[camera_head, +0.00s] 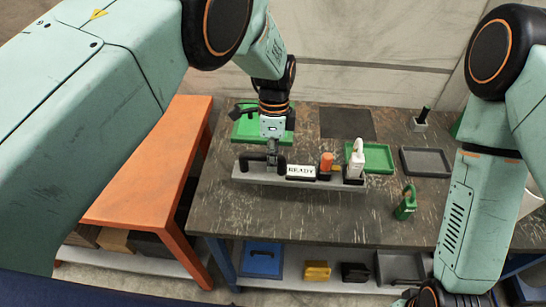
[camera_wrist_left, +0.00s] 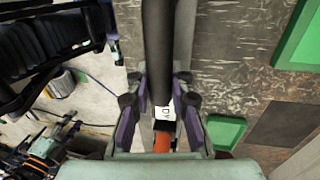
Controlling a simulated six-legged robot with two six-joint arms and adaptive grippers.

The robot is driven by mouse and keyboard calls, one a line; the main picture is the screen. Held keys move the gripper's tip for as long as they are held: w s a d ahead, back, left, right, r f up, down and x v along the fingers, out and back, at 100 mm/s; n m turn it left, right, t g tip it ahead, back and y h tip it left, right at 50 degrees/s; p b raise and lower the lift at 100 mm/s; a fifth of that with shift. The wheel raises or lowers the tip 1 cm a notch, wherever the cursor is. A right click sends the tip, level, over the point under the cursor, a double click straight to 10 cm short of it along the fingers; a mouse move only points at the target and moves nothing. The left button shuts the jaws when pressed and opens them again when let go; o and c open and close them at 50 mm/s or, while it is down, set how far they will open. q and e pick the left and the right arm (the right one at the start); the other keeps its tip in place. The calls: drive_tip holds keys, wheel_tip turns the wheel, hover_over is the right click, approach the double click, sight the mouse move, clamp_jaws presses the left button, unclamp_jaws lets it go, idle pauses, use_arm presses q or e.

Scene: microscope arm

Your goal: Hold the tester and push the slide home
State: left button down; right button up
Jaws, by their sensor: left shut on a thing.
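The tester (camera_head: 240,179) is a long grey bar lying on the dark worktable, with a black handle (camera_head: 250,158) at its left end and a white READY label in its middle. An orange knob (camera_head: 326,163), perhaps the slide's, stands right of the label; it also shows in the left wrist view (camera_wrist_left: 162,142). A white piece with a loop top (camera_head: 357,157) stands in a black holder at the bar's right end. My left gripper (camera_head: 272,157) is shut on the black handle from above. My right gripper (camera_head: 428,297) is low at the bottom edge, its fingers unclear.
Green trays (camera_head: 249,130) lie behind the bar, with a dark mat (camera_head: 346,124) between them. An orange table (camera_head: 150,170) stands at the left. The worktable's front strip is clear.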

use_arm(q)
drive_tip(key=shift+w, duration=0.1)
idle(0.5)
drive_tip(key=shift+a+f+b, duration=0.15)
drive_tip(key=shift+f+b, duration=2.85)
drive_tip(key=shift+f, duration=1.25)
drive_tip(key=shift+f+b, duration=0.35)
drive_tip(key=shift+f, duration=0.15)
